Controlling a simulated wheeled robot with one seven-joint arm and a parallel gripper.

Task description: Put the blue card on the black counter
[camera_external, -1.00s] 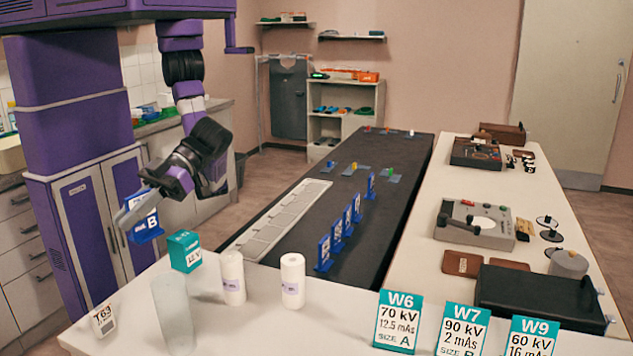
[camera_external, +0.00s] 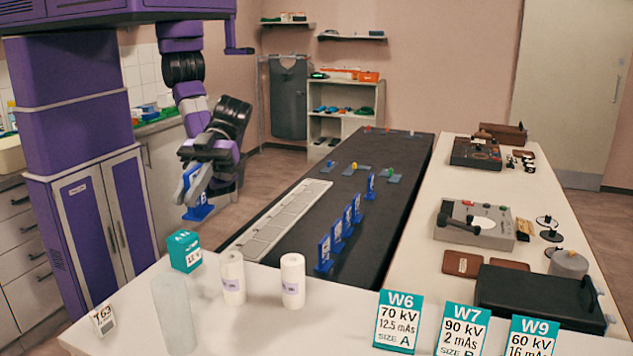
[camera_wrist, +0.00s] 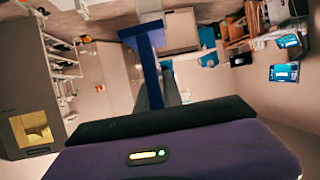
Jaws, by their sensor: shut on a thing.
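The blue card (camera_external: 197,207), a small upright plate on a foot marked B, is held in my gripper (camera_external: 194,187) at the left of the outside view. My gripper is shut on it, in the air left of the long black counter (camera_external: 400,165). In the wrist view the blue card (camera_wrist: 148,62) stands out beyond the fingers. Several similar blue cards stand in a row on the counter, one of them near its front end (camera_external: 323,253). The fingers partly cover the held card.
A white strip of flat panels (camera_external: 275,218) lies along the counter's left edge.

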